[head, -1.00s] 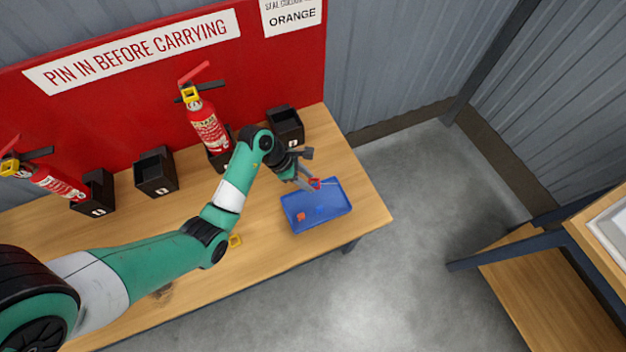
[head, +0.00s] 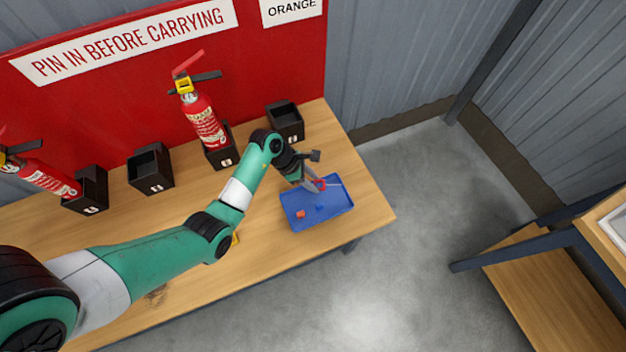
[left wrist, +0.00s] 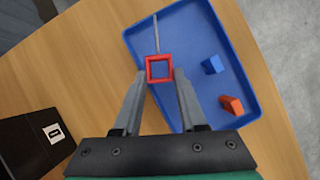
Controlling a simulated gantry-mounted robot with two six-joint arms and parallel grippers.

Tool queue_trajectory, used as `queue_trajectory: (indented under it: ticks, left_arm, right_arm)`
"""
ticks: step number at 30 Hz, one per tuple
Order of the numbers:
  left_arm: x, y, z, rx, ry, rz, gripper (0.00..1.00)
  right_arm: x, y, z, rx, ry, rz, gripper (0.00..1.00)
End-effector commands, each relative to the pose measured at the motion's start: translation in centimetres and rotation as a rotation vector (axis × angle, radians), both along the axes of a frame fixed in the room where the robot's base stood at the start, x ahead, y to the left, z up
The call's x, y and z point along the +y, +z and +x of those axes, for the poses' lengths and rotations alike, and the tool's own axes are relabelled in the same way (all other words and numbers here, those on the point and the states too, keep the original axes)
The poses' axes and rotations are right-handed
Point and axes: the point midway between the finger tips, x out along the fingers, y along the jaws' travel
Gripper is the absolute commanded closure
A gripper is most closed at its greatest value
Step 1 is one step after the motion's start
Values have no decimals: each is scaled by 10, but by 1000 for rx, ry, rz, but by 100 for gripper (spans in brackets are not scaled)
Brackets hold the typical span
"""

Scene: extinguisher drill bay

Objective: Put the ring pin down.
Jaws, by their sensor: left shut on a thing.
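The ring pin (left wrist: 159,68) has a square red ring and a thin grey shaft. My left gripper (left wrist: 160,75) is shut on its ring, with one finger on each side in the left wrist view. The shaft points away from the gripper over the blue tray (left wrist: 254,108). In the head view the red ring (head: 321,184) shows at the fingertips of my left gripper (head: 318,186), over the back part of the tray (head: 300,222). I cannot tell whether the pin touches the tray floor. My right gripper is not in view.
Black holders (head: 285,122) stand along the red board. A red extinguisher (head: 205,125) stands in one, and another (head: 48,178) is at the left.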

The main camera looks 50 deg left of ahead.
Motion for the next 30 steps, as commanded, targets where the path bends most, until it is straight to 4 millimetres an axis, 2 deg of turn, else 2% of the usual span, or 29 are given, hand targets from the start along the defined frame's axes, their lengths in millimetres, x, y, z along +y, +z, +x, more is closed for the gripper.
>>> queue_trajectory:
  ticks: [1,2,6,14,17,20,30]
  left_arm:
    - [0,-2,0,0,0,0,100]
    - [0,-1,0,0,0,0,54]
    - [0,-1,0,0,0,0,29]
    - [0,-1,0,0,0,0,29]
    - [0,5,0,0,0,0,29]
    - [4,20,-4,-1,3,0,29]
    - [28,92,-35,-2,2,1,29]
  right_arm:
    - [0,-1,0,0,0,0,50]
    - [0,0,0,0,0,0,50]
    - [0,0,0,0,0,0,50]
    - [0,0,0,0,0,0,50]
    - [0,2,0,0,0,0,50]
    - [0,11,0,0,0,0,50]
    - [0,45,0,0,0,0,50]
